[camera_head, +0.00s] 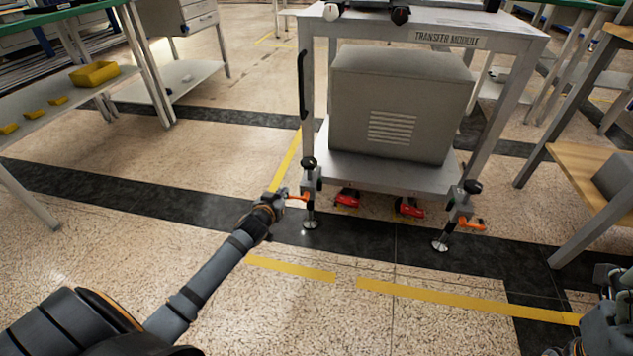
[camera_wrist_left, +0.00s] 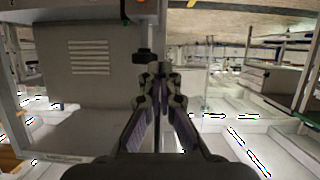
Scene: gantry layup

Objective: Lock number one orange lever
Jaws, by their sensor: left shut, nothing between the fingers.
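A grey cart labelled "TRANSFER MODULE" (camera_head: 447,39) has a stabilising foot with an orange lever at each front leg. The left orange lever (camera_head: 298,197) sticks out to the left of its leg, and the right orange lever (camera_head: 472,224) sticks out to the right. I see no number on either. My left gripper (camera_head: 279,198) is at the outer end of the left lever; I cannot tell whether they touch. In the left wrist view its fingers (camera_wrist_left: 161,78) are shut, with a black knob (camera_wrist_left: 144,57) just beyond. My right arm (camera_head: 608,325) shows only partly at the lower right.
A big grey box (camera_head: 400,105) sits on the cart's lower shelf. Two red caster pedals (camera_head: 347,199) (camera_head: 409,208) show below it. Yellow tape (camera_head: 460,300) marks the floor in front. A wooden-topped bench (camera_head: 585,170) stands at the right. The floor left of the cart is clear.

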